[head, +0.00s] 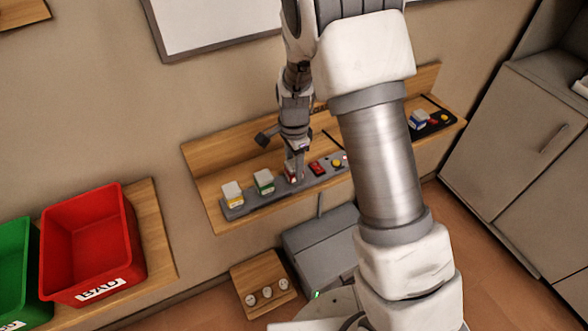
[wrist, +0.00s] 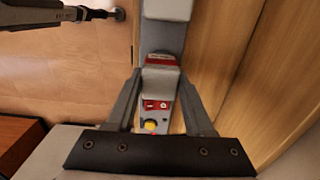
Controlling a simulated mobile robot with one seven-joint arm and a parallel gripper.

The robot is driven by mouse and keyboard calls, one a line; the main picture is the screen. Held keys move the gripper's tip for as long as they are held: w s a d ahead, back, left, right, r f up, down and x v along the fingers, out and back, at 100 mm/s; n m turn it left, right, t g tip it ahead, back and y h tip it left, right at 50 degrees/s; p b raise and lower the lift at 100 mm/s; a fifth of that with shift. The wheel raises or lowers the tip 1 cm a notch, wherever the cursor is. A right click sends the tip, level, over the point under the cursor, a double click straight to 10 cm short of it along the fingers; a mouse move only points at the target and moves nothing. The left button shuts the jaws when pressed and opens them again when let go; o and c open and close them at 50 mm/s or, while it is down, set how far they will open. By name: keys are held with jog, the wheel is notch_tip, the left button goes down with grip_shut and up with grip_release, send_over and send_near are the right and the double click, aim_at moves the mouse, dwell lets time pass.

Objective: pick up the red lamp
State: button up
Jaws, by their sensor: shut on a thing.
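The red lamp has a white block top and a red labelled base. In the wrist view the lamp (wrist: 160,82) sits between the two fingers of my gripper (wrist: 159,76), which is shut on it. In the head view my gripper (head: 293,165) points down over the grey strip (head: 232,210) on the wooden shelf. The red lamp (head: 295,178) is mostly hidden there by the fingers. It is at or very near its place on the strip; I cannot tell whether it is lifted.
A yellow-based lamp (head: 232,192) and a green-based lamp (head: 264,181) stand left of my gripper. A red switch (head: 317,167) and yellow button (head: 337,163) are to its right. Red bin (head: 92,240) and green bin (head: 14,260) stand at far left.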

grip_shut()
jog(key=shift+r, duration=0.45)
jog(key=r, duration=0.3)
jog(key=shift+d+r, duration=0.4)
jog(key=s+d+r, duration=0.3)
jog(key=d+r, duration=0.3)
jog(key=d, duration=0.4)
jog(key=shift+s+d+r, duration=0.15)
jog(key=shift+s+r, duration=0.05)
jog(key=shift+s, duration=0.1)
